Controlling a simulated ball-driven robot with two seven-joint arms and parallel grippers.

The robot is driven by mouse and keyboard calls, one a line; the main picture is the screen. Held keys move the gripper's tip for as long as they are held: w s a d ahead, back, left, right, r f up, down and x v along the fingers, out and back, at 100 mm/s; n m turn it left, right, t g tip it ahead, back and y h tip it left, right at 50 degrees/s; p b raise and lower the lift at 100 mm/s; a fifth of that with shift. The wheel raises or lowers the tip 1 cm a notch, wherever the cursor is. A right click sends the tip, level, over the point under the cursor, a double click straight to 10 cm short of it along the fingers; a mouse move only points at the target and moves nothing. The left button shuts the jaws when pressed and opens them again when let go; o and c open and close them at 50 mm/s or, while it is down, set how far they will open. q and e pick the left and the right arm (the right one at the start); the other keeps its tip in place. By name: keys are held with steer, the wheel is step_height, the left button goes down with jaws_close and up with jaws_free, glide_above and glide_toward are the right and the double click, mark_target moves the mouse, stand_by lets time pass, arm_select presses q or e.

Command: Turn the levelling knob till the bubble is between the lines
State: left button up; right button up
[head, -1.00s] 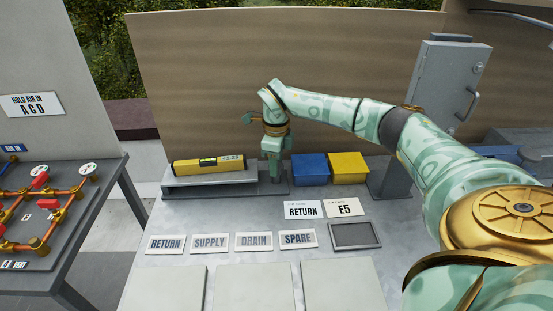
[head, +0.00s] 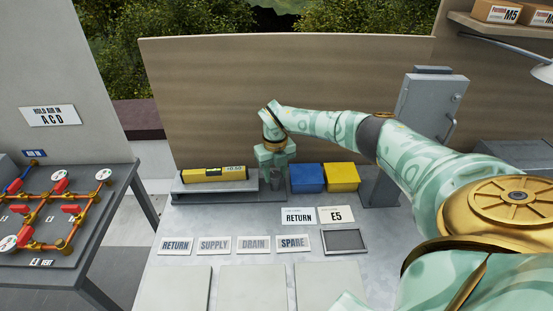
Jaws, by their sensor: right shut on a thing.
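A yellow spirit level (head: 205,175) lies on a grey levelling stand (head: 213,186) at the back of the bench. Its readout looks like +0.50. Its small green vial is too small here to tell where the bubble sits between the lines. My right gripper (head: 273,184) points down at the right end of the stand and is shut on the levelling knob, which the fingers hide. My left gripper is not in view.
A blue bin (head: 307,178) and a yellow bin (head: 342,177) stand close to the right of my right gripper. Label plates, including RETURN (head: 175,246), lie in front. A pipe rack (head: 55,215) stands at the left. A tall back panel (head: 300,90) closes the rear.

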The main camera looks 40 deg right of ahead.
mark_target(275, 174)
steer(key=m, duration=0.1)
steer(key=m+p, duration=0.2)
steer(key=shift+w+r+m, duration=0.1)
steer(key=shift+r+m, duration=0.15)
steer(key=shift+m, duration=0.05)
steer(key=shift+d+f+m+p, duration=0.1)
steer(key=shift+m+p, duration=0.85)
steer(key=shift+m, duration=0.95)
steer(key=o, duration=1)
steer(key=shift+f, duration=0.1)
step_height(275, 174, up, 16)
steer(key=p, duration=0.3)
steer(key=shift+r+p, duration=0.2)
steer(key=shift+p, duration=0.1)
